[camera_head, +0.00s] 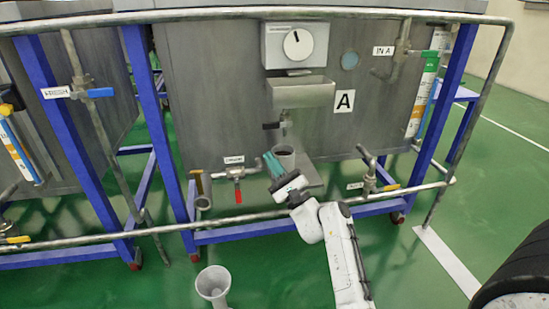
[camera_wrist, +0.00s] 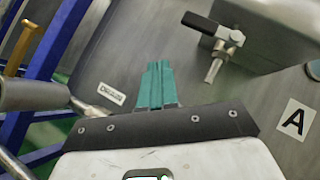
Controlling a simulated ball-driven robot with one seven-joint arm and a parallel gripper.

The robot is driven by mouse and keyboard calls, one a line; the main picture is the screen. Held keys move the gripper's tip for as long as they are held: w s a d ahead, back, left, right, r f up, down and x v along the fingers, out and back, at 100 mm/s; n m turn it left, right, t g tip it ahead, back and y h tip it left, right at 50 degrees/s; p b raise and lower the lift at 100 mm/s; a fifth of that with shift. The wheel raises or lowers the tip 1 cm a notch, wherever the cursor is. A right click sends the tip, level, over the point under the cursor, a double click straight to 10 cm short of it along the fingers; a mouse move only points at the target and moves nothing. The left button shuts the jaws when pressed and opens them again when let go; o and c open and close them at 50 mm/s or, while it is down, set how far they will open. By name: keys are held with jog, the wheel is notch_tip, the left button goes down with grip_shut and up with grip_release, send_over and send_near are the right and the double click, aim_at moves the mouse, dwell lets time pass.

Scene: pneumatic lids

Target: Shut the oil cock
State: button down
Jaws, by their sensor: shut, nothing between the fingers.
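A small cock (camera_head: 284,122) with a black handle (camera_head: 271,126) hangs below the grey box on the tank front; no label naming it as the oil cock is readable. Its handle sticks out sideways to the left, across the downward spout. In the wrist view, the cock (camera_wrist: 230,38), its black handle (camera_wrist: 199,22) and its spout (camera_wrist: 213,70) show right of and beyond my fingers. My gripper (camera_head: 268,160) has teal fingers, shut and empty, below and left of the cock. The fingers (camera_wrist: 157,85) are apart from it.
A grey cup (camera_head: 284,157) stands under the spout, just right of my fingers. A red-handled valve (camera_head: 238,190) is at lower left, a yellow-handled one (camera_head: 386,188) at lower right. A long rail (camera_head: 230,219) crosses low in front. A grey funnel (camera_head: 213,282) stands on the floor.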

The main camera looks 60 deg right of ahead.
jog(key=s+a+f, duration=0.3)
jog(key=a+f, duration=0.1)
jog(key=f, duration=0.1)
jog(key=shift+s+a+f, duration=0.25)
jog(key=shift+a+f, duration=0.05)
jog(key=shift+f, duration=0.05)
dwell(0.3)
jog(key=w+a+f+n+g+y+p, duration=0.15)
jog(key=a+f+n+g+y, duration=0.3)
jog(key=a+n+y, duration=0.65)
jog(key=w+a+f+n+g+y, duration=0.25)
jog(key=a+f+n+y, duration=0.4)
jog(key=a, duration=0.65)
jog(key=s+a+f+n+g+h+p, duration=0.1)
jog(key=s+a+f+n+g, duration=0.25)
jog(key=s+n+g, duration=0.3)
jog(key=s+a+f+n+g+h, duration=0.2)
jog(key=s+a+f+n+g, duration=0.1)
jog(key=s+f+n+g, duration=0.25)
jog(key=s+d+r+n+g+h+p, duration=0.25)
jog(key=s+r+h, duration=0.3)
jog(key=s, duration=0.35)
notch_tip(320, 180, up, 37)
jog(key=m+p, duration=0.1)
jog(key=p, duration=3.5)
jog(key=shift+w+d+r+y, duration=0.2)
jog(key=shift+w+d+y, duration=0.1)
jog(key=shift+w+d, duration=0.05)
